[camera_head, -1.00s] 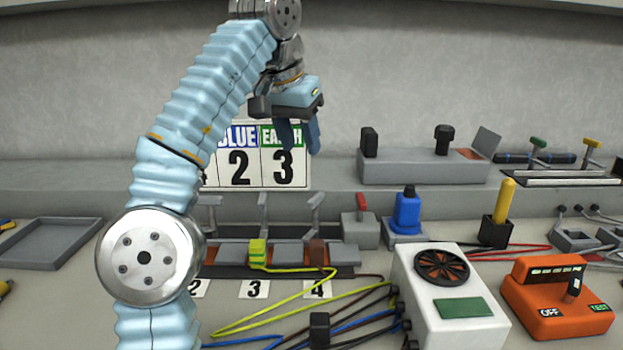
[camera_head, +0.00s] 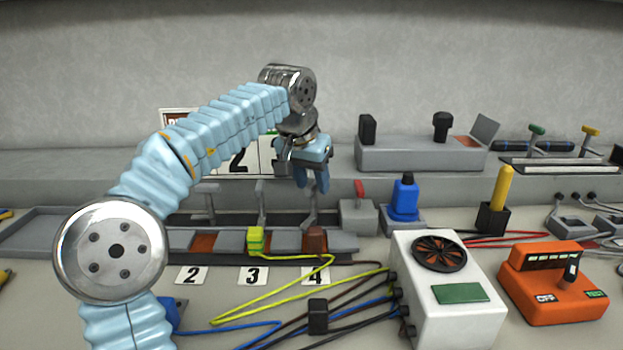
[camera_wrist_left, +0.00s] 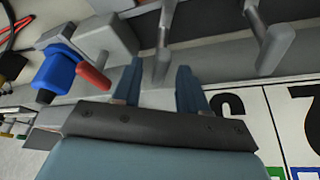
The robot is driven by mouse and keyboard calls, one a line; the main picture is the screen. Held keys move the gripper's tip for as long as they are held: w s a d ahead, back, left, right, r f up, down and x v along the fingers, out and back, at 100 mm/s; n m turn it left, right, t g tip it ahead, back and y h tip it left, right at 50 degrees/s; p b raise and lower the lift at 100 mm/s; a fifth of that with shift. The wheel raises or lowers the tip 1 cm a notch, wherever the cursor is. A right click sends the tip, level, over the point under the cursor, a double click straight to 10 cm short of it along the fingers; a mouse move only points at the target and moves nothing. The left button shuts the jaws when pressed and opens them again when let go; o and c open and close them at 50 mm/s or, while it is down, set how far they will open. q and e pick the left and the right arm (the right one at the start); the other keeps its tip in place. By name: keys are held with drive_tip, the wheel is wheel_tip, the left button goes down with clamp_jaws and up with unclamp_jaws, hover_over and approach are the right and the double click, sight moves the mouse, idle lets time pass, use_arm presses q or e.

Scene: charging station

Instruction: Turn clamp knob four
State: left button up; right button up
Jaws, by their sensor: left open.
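The number 4 card (camera_head: 315,276) lies in front of a brown block (camera_head: 315,240) on the clamp rail. Clamp four (camera_head: 309,217) stands behind that block, a grey post whose top is partly hidden by my gripper. My left gripper (camera_head: 311,186) points down just above and over this clamp, open and empty. In the left wrist view, a grey clamp knob (camera_wrist_left: 162,66) appears between the two blue fingertips (camera_wrist_left: 160,72). I cannot tell whether the fingers touch it. My right gripper is not in view.
A red-levered grey block (camera_head: 358,212) and a blue plug (camera_head: 405,198) stand right of clamp four. Clamp three (camera_head: 260,205) stands to its left. A white fan box (camera_head: 448,300) with several cables sits in front. The number sign (camera_head: 237,162) is behind my arm.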

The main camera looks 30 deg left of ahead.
use_arm(q)
clamp_jaws()
drive_tip(key=shift+n, duration=0.4)
drive_tip(key=shift+d+n+y, duration=0.15)
drive_tip(key=shift+n+y, duration=0.4)
drive_tip(key=shift+n, duration=0.7)
drive_tip(key=shift+d+n+y, duration=0.1)
drive_tip(key=shift+n+y, duration=0.45)
drive_tip(key=shift+n, duration=0.7)
unclamp_jaws()
